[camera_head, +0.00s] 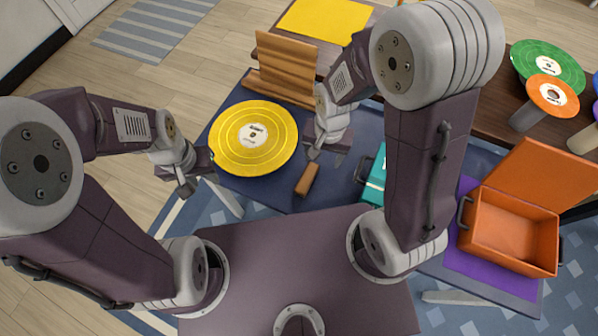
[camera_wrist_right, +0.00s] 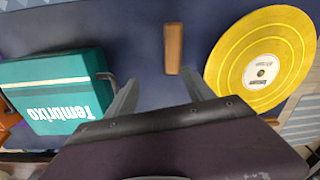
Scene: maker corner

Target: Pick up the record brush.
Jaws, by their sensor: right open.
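The record brush (camera_head: 307,180), a small brown wooden block, lies on the dark blue table top near its front edge. It also shows in the right wrist view (camera_wrist_right: 173,48), beyond the fingertips and roughly between their lines. My right gripper (camera_head: 326,155) is open and empty, above and behind the brush in the head view, apart from it. Its two spread fingers show in the right wrist view (camera_wrist_right: 160,88). My left gripper (camera_head: 184,181) hangs by the table's left edge, away from the brush; its jaw opening is unclear.
A yellow record (camera_head: 253,138) lies left of the brush, and a wooden rack (camera_head: 287,64) stands behind. A teal box (camera_wrist_right: 58,90) marked "Tembrixo" sits on the other side. An open orange case (camera_head: 510,232) stands on a purple mat (camera_head: 480,268) at right. Table around the brush is clear.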

